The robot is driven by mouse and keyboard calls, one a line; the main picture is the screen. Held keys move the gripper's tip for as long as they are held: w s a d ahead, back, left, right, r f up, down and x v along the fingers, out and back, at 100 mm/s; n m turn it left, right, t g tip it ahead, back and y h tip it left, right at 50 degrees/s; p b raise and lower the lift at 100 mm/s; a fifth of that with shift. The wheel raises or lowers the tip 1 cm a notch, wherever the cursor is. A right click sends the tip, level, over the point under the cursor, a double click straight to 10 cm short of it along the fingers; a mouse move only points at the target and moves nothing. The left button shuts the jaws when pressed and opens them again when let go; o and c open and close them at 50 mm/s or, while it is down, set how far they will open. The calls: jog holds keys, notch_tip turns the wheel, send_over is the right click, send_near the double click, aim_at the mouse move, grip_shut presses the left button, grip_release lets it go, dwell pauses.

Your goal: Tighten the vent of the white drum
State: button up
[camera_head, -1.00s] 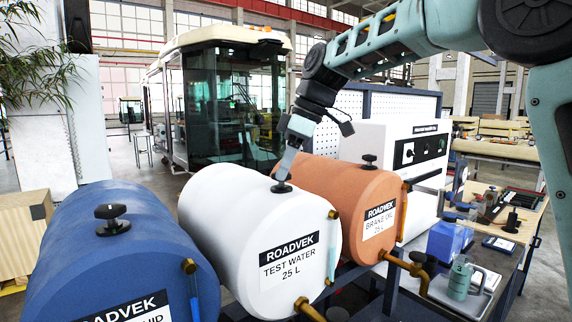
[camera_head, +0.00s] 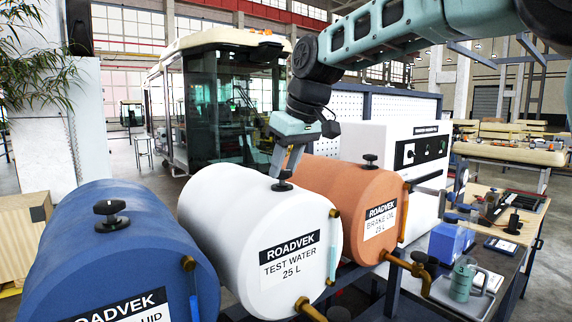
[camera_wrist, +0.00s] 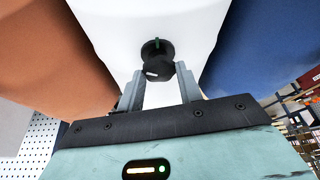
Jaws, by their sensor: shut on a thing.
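The white drum (camera_head: 222,222) is labelled "ROADVEK TEST WATER 25 L" and lies on its side between a blue drum and an orange one. Its black vent (camera_head: 282,187) is a small knob on top. My gripper (camera_head: 284,173) comes down on it from above, shut on the knob. In the wrist view the vent (camera_wrist: 155,48) shows a green mark on its base and a light mark on its knob. The knob sits between the two grey fingertips of my gripper (camera_wrist: 158,77), partly hidden by them.
The blue drum (camera_head: 110,255) and the orange drum (camera_head: 345,190) flank the white one closely, each with its own black vent. Brass taps (camera_head: 405,263) stick out in front. A bench (camera_head: 480,285) with a green-grey can (camera_head: 462,280) is at right.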

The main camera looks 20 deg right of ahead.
jog(key=m+h, duration=0.1)
jog(key=m, duration=0.3)
jog(key=m+h, duration=0.1)
jog(key=m, duration=0.1)
jog(key=shift+a+t+h, duration=0.3)
jog(key=m+h, duration=0.1)
jog(key=m, duration=0.2)
jog(key=m+h+p, duration=0.1)
jog(key=m, duration=0.2)
jog(key=shift+a+m+g, duration=0.2)
jog(key=shift+m+g, duration=0.1)
jog(key=shift+g, duration=0.1)
jog(key=o, duration=1)
jog(key=v, duration=1.7)
jog(key=shift+w+a+r+b, duration=0.1)
jog(key=shift+a+r+b, duration=0.1)
jog(key=shift+a+b, duration=0.1)
